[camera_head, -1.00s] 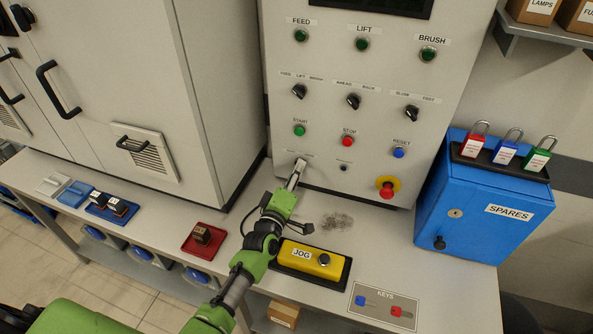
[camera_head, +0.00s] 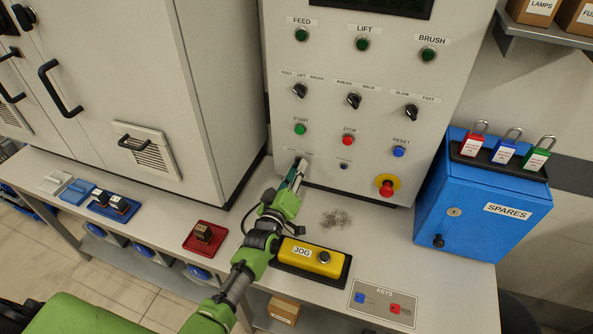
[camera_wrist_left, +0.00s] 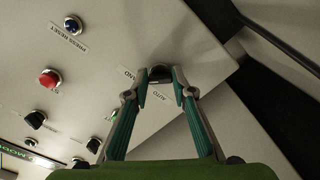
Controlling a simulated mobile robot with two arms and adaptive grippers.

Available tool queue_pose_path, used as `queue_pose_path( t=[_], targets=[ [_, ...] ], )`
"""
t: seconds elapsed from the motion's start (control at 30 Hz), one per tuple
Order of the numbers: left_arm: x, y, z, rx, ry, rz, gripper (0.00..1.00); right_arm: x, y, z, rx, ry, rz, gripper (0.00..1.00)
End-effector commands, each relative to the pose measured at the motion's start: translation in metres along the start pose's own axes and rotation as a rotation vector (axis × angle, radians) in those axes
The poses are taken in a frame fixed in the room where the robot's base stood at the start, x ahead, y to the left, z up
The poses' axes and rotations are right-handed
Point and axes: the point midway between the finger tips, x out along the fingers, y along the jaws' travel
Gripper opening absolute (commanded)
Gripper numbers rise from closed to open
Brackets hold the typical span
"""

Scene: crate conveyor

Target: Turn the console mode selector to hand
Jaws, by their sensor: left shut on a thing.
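The console mode selector (camera_head: 303,159) is a small dark knob low on the left of the console front. In the left wrist view its black knob (camera_wrist_left: 160,72) shows between my fingertips, with a label at its left and the label AUTO below it. My left gripper (camera_head: 297,168) reaches up to it, and its fingers are shut on the knob; the left wrist view also shows the gripper (camera_wrist_left: 159,83). The fingers partly hide the knob, so I cannot tell exactly which way it points. My right gripper is not in view.
Start (camera_head: 300,129) and stop (camera_head: 348,140) buttons sit just above the selector. A small lamp (camera_head: 344,166), marked PRESS RESET, looks blue. The yellow jog box (camera_head: 312,257) lies near my left forearm. A red emergency button (camera_head: 386,188) and blue spares cabinet (camera_head: 478,205) stand right.

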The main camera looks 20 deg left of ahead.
Motion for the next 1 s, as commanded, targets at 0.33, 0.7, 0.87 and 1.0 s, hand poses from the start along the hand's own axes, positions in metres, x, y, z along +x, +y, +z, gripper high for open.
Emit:
queue_pose_path(
  t=[0.33,0.7,0.87,1.0],
  targets=[
    [0.0,0.0,0.0,-0.001,0.0,0.0,0.4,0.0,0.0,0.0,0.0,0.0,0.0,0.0],
    [0.0,0.004,-0.004,-0.002,0.002,0.001,0.4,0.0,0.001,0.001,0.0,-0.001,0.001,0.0],
    [0.0,0.021,-0.021,-0.002,0.004,0.002,0.4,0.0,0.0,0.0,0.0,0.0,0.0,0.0],
    [0.0,0.043,-0.043,-0.003,0.008,0.007,0.4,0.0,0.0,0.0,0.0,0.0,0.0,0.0]
  ],
)
